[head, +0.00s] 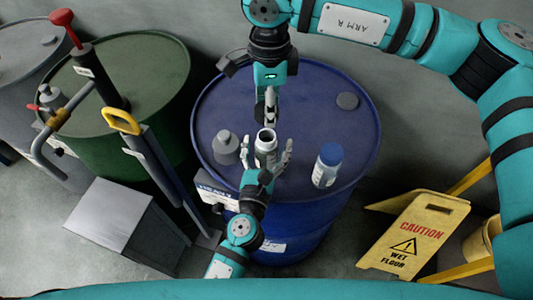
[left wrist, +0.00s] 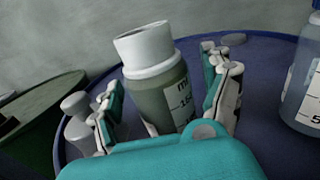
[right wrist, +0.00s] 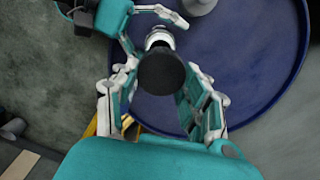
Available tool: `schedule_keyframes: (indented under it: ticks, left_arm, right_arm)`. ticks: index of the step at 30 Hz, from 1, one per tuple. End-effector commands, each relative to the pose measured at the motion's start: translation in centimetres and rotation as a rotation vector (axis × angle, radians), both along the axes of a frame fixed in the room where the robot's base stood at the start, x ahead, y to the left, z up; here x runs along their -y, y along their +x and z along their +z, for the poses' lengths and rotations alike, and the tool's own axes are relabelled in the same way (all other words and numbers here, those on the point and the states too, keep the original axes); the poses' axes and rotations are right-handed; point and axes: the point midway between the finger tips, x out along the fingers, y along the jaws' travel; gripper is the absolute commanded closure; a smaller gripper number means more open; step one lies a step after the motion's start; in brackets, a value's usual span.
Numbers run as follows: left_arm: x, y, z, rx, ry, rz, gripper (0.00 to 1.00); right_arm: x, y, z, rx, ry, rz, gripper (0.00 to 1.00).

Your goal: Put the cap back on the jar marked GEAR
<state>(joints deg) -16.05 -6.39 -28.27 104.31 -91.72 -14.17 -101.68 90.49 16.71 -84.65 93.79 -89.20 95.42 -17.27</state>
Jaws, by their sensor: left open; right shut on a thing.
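An open jar (head: 266,142) with a white neck and dark contents stands on the blue drum; it also shows in the left wrist view (left wrist: 158,85). Its label is only partly visible, and I cannot read GEAR. My left gripper (head: 267,158) is open, with one finger on each side of the jar. My right gripper (head: 270,108) is above and behind the jar, pointing down. It is shut on a dark round cap (right wrist: 162,72), seen in the right wrist view between the fingers. The jar's white neck shows just beyond the cap there.
A flat grey disc (head: 347,101) lies farther back. A green drum (head: 140,80) with a pump is at left, a yellow caution sign (head: 415,235) at right.

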Motion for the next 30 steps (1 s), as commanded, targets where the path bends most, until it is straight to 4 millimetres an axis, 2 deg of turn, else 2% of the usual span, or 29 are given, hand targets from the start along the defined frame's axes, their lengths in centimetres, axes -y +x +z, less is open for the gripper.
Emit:
schedule_keyframes:
  ticks: [10,27,29,30]
  left_arm:
    - [0.05,0.29,0.01,0.0,0.0,0.0,0.19]
    - [0.03,0.26,0.0,0.0,0.0,0.0,0.93]
    - [0.03,0.26,-0.01,0.0,0.0,0.0,1.0]
    - [0.03,0.27,-0.01,0.0,0.0,0.0,1.0]
  right_arm:
    - [0.0,0.0,0.01,0.0,0.0,0.0,0.66]
    - [-0.01,0.0,0.01,0.0,0.0,0.0,0.66]
    - [0.0,0.0,0.01,0.0,0.0,0.0,0.66]
    - [0.0,0.0,0.01,0.0,0.0,0.0,0.66]
